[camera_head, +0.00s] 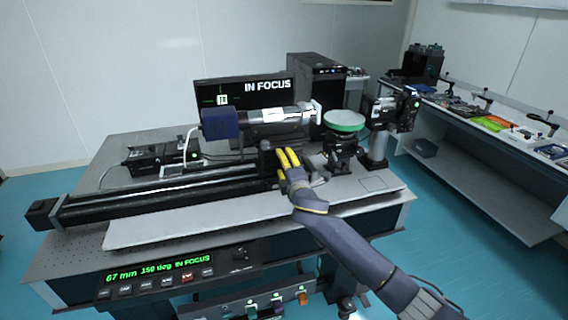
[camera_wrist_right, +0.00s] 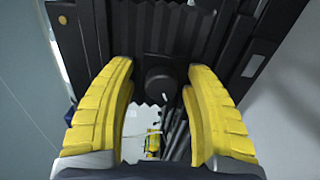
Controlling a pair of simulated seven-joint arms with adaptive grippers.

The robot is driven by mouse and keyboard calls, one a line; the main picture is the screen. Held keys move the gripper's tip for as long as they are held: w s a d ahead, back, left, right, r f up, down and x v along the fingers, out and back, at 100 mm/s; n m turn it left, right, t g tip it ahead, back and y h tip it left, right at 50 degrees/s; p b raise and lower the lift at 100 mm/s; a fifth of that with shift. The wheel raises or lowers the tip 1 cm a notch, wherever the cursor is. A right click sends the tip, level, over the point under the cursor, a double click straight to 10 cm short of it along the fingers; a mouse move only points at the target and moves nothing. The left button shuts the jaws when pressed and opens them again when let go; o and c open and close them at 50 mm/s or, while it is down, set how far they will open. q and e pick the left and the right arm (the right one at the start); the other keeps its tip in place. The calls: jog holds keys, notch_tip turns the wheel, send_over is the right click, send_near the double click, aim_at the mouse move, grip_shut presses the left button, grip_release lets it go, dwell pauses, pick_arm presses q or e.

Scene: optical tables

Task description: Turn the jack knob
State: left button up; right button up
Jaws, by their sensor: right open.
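My right gripper (camera_head: 289,158) has yellow fingers and reaches in to the dark carriage at the right end of the rail, below the camera tube. In the right wrist view the gripper (camera_wrist_right: 160,88) is open, its fingers on either side of a dark round knob (camera_wrist_right: 160,85). Gaps show between the knob and both fingers; I cannot tell how far in depth they reach. The knob is not distinct in the head view. A dark stand (camera_head: 342,145) holds a green-rimmed disc (camera_head: 344,120) to the right of the gripper. My left gripper is not in view.
The blue and white camera tube (camera_head: 262,118) lies above the rail (camera_head: 160,197). The front panel display (camera_head: 158,269) reads 67 mm, 150 deg, IN FOCUS, and the monitor (camera_head: 240,90) also reads IN FOCUS. A black device (camera_head: 391,112) stands right of the disc. The plate's front (camera_head: 200,229) is clear.

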jog(key=shift+s+d, duration=0.1)
jog(key=v, duration=1.1)
jog(key=shift+s, duration=0.35)
jog(key=shift+d, duration=0.1)
